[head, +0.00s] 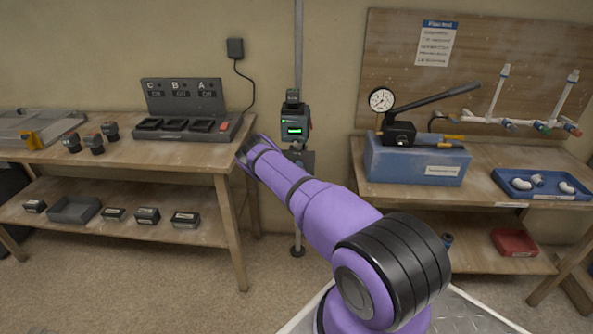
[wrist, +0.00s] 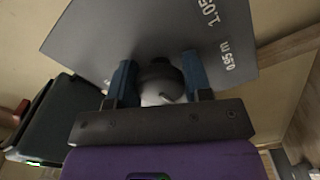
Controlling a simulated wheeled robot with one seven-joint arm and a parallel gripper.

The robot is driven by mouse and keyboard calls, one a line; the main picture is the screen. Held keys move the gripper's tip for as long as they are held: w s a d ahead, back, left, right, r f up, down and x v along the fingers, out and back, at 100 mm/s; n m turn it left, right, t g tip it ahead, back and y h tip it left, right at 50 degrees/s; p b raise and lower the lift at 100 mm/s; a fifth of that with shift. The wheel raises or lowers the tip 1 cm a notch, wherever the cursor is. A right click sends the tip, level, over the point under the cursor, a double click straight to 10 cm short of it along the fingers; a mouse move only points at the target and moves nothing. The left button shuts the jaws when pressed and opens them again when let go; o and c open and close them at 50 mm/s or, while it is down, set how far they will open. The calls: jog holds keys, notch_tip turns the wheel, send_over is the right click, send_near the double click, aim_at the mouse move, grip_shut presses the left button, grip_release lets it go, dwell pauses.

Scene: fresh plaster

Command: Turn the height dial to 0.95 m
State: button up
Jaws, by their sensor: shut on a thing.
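The height dial is a dark round knob (wrist: 160,78) on a grey plate (wrist: 100,35) in the wrist view. The plate carries white marks "1.05" and "0.95 m" to the right of the knob. My gripper (wrist: 160,84) has its two blue fingers on either side of the knob, shut on it. A pale patch shows at the knob's near side; I cannot tell which mark the knob points to. In the head view the plate (head: 305,160) sits on a pole below a device with a green display (head: 295,131); my arm hides part of it and the fingers.
A left bench (head: 180,152) holds a charger rack (head: 185,110) and several small dark blocks. A right bench (head: 480,190) holds a blue pump box (head: 415,162) with a gauge and a blue tray (head: 540,184). The pole (head: 298,40) stands in the gap between the benches.

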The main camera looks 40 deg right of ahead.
jog(key=n, duration=0.5)
jog(key=shift+n, duration=0.3)
jog(key=n, duration=0.5)
jog(key=shift+r+n, duration=0.1)
jog(key=shift+n, duration=0.3)
jog(key=o, duration=0.9)
jog(key=shift+a, duration=0.1)
jog(key=v, duration=1)
jog(key=shift+s+a, duration=0.15)
jog(key=shift+s, duration=0.05)
